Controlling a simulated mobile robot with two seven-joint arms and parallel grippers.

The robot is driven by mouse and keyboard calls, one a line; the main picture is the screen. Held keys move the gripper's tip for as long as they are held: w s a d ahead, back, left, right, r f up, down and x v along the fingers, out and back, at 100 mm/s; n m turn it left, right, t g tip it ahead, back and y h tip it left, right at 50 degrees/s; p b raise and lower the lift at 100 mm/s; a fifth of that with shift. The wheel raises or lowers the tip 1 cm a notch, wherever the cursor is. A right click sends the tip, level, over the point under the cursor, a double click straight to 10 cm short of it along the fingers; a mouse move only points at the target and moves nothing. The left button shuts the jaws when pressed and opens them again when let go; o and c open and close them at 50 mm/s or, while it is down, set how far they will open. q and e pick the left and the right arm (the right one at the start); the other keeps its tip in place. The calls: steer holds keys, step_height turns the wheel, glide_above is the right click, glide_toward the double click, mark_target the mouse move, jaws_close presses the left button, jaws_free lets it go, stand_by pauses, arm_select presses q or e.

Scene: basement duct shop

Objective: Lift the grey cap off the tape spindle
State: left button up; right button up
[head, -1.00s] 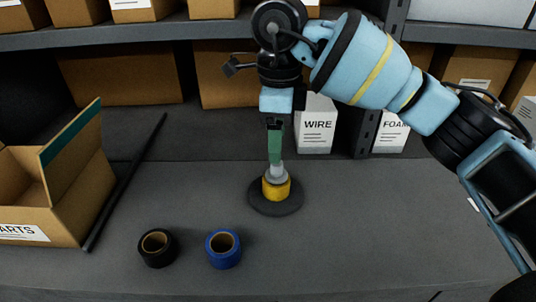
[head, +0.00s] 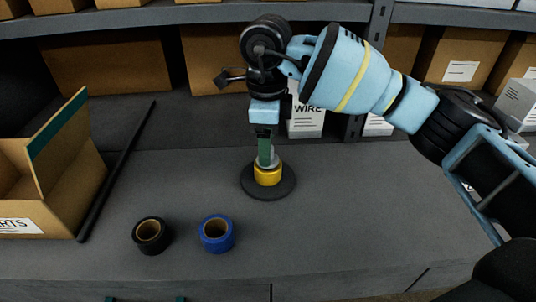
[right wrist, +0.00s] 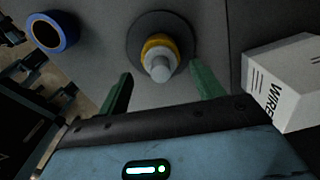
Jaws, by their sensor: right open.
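The tape spindle (head: 284,184) stands upright on the bench with a dark round base and a yellow tape roll (head: 267,176) on it. The grey cap (right wrist: 161,69) sits on top, above the yellow roll. My right gripper (head: 266,160) points down over the spindle. In the right wrist view its two green fingers (right wrist: 160,78) are apart, one on each side of the cap, with a gap to it. In the head view the fingers partly hide the cap. Two small green tips at the bottom edge of the head view may be my left gripper; too little shows to tell.
A black tape roll (head: 151,236) and a blue tape roll (head: 217,233) lie in front. An open parts box (head: 70,185) and a dark rod (head: 118,170) are at left. A white WIRE box (head: 305,122) stands behind the spindle. The bench right of the spindle is clear.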

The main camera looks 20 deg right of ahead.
step_height(320, 180, down, 2)
steer(key=shift+f, duration=0.2)
steer(key=shift+c, duration=0.4)
steer(key=c, duration=1)
steer(key=shift+r, duration=0.2)
steer(key=shift+r, duration=0.7)
steer(key=shift+s+a+r, duration=0.1)
steer(key=shift+s+r, duration=0.05)
steer(key=shift+r, duration=0.75)
steer(key=s+a, duration=0.2)
steer(key=s, duration=0.2)
steer(key=s+a+r, duration=0.1)
steer(key=s+a, duration=0.1)
steer(key=s, duration=0.3)
steer(key=s+a+b, duration=0.1)
steer(key=s+a, duration=0.1)
steer(key=s, duration=0.3)
steer(key=shift+s+a+r, duration=0.1)
steer(key=shift+a+r, duration=0.15)
